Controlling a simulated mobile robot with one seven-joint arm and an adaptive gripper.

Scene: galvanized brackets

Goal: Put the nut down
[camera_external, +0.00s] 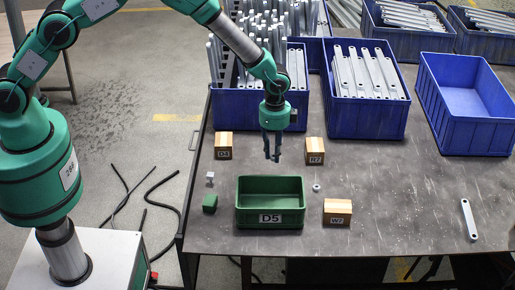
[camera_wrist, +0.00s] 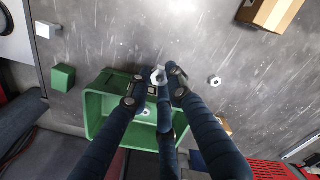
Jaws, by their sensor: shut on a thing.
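My gripper (camera_external: 271,156) hangs pointing down above the table, just behind and above the green bin marked D5 (camera_external: 270,228). In the wrist view my gripper (camera_wrist: 157,88) has its dark fingertips closed around a small silver hex nut (camera_wrist: 158,75). The held nut is too small to make out in the external view. A second nut (camera_external: 316,187) lies on the table right of the bin, and it also shows in the wrist view (camera_wrist: 215,80). A small pale spot shows inside the bin (camera_wrist: 92,128), partly hidden by the fingers; I cannot tell what it is.
Wooden blocks D8 (camera_external: 223,153), R7 (camera_external: 314,158) and W2 (camera_external: 337,219) stand around the bin. A green cube (camera_external: 210,204) and a small grey cube (camera_external: 210,177) lie to its left. Blue crates of brackets (camera_external: 366,121) line the back. A loose bracket (camera_external: 468,220) lies right.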

